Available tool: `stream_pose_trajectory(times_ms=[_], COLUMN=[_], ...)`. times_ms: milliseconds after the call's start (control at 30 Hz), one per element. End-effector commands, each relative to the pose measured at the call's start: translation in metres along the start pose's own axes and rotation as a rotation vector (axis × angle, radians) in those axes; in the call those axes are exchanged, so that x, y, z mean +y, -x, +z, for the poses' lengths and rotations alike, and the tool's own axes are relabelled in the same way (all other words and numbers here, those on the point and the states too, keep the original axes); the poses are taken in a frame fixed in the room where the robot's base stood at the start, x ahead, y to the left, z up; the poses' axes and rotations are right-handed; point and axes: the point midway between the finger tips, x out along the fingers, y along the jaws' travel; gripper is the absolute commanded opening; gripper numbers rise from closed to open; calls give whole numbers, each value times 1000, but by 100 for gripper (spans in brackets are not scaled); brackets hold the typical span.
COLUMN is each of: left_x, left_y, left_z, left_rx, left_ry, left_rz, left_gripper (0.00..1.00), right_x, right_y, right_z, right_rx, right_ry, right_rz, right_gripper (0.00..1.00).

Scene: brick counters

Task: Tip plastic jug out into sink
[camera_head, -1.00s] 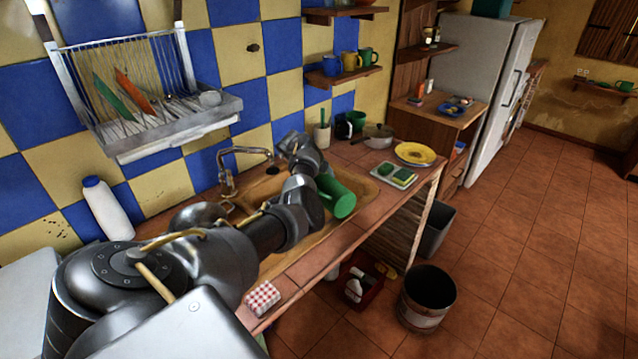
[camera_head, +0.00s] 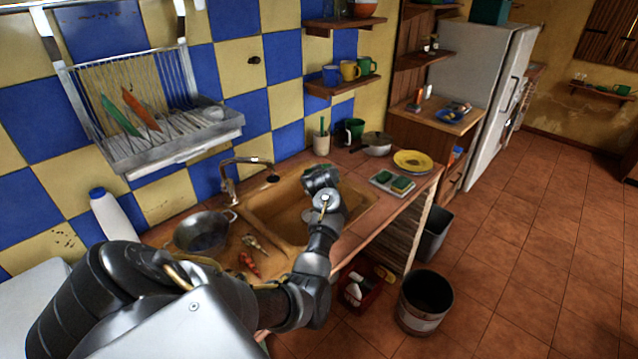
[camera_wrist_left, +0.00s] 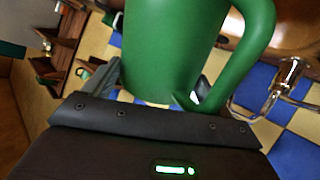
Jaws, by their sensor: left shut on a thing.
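The green plastic jug (camera_wrist_left: 175,45) with its large handle (camera_wrist_left: 255,50) fills the top of the left wrist view. My left gripper (camera_wrist_left: 150,115) is shut on it. In the head view my left gripper (camera_head: 322,182) is over the right part of the tan sink (camera_head: 270,212). The jug is hidden behind my wrist there, so I cannot tell its tilt or its height above the basin. The tap (camera_head: 230,180) stands at the sink's back left and also shows in the left wrist view (camera_wrist_left: 285,80).
A metal pan (camera_head: 203,234) and a red-handled tool (camera_head: 249,263) lie left of the sink. A white bottle (camera_head: 118,216) stands by the wall. Sponges (camera_head: 401,185) and a yellow plate (camera_head: 413,161) are to the right. A dish rack (camera_head: 175,140) hangs above.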

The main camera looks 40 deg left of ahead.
Motion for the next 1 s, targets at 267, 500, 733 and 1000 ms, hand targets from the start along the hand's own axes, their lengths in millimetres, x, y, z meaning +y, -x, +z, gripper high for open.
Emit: stream_pose_trajectory(times_ms=[267, 500, 733, 1000], left_x=[3, 7, 7, 7], left_y=[7, 13, 13, 13], left_z=[-16, -27, -29, -28], left_rx=[352, 457, 458, 457], left_ry=[-192, -248, -249, -248], left_rz=[-1, -1, -2, -2], left_gripper=[14, 14, 14, 14], right_x=[-2, -2, -3, -3], right_y=[-43, -52, -51, -51], right_z=[4, 4, 4, 4], right_rx=[0, 1, 1, 1], right_ry=[0, -1, -1, -1], right_rz=[-1, -2, -2, -2], right_gripper=[100, 100, 100, 100])
